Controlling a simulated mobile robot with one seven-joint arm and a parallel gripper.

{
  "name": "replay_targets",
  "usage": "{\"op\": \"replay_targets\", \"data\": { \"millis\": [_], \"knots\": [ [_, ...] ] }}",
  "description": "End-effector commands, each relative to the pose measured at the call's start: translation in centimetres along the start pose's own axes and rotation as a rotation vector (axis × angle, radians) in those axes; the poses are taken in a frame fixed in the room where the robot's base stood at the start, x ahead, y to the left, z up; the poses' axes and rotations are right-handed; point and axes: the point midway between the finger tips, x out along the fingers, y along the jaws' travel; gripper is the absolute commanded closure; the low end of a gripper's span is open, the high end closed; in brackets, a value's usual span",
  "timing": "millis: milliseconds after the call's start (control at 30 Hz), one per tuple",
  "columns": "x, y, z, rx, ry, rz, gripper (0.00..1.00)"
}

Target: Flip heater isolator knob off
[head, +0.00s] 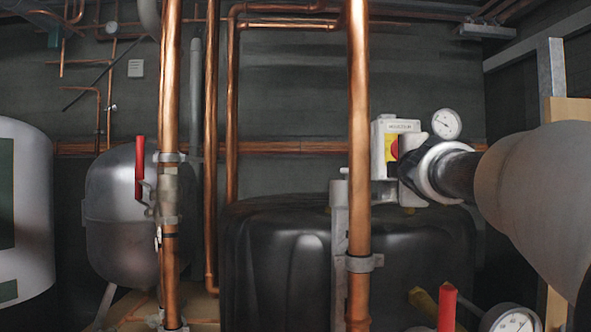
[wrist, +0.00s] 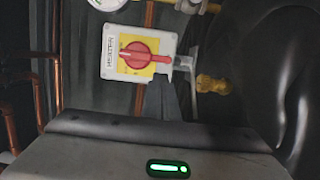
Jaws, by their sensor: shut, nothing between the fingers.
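The heater isolator is a pale box (head: 397,127) on the back wall in the head view, with a yellow plate and a red knob (head: 394,148) partly hidden by my gripper. In the wrist view the box (wrist: 110,73) shows turned on its side, with its label at the left. There the red knob (wrist: 140,55) lies along the box's long direction on a yellow plate. My gripper (head: 404,174) is shut and empty at the knob's lower right. Its fingertips (wrist: 183,66) show beside the knob's right end in the wrist view; I cannot tell whether they touch it.
A round gauge (head: 446,124) is just right of the isolator. A vertical copper pipe (head: 359,120) stands close in front at the left. A black tank (head: 285,265) is below. A brass fitting (wrist: 212,84) is near the fingers. Red lever handles (head: 447,307) stand at the bottom.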

Motion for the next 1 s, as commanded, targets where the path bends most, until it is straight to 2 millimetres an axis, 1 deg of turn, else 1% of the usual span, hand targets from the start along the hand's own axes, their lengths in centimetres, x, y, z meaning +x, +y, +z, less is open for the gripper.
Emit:
{"op": "replay_targets", "data": {
  "millis": [33, 100, 200, 300, 433, 733, 867, 1000],
  "knots": [
    [1.0, 0.0, 0.0, 0.0, -0.001, -0.002, 1.0],
    [2.1, 0.0, 0.0, 0.001, -0.001, -0.001, 1.0],
    [3.3, 0.1, 0.0, 0.001, 0.0, 0.0, 1.0],
    [4.1, 0.0, 0.0, 0.001, 0.0, 0.0, 1.0],
    [4.4, 0.1, 0.0, 0.001, 0.0, 0.0, 1.0],
    [4.4, -0.1, 0.1, -0.008, 0.0, 0.002, 1.0],
    [4.6, -1.0, 0.7, -0.115, -0.002, 0.028, 1.0],
    [4.8, -0.9, 1.4, -0.239, -0.003, 0.059, 1.0]
  ]
}}
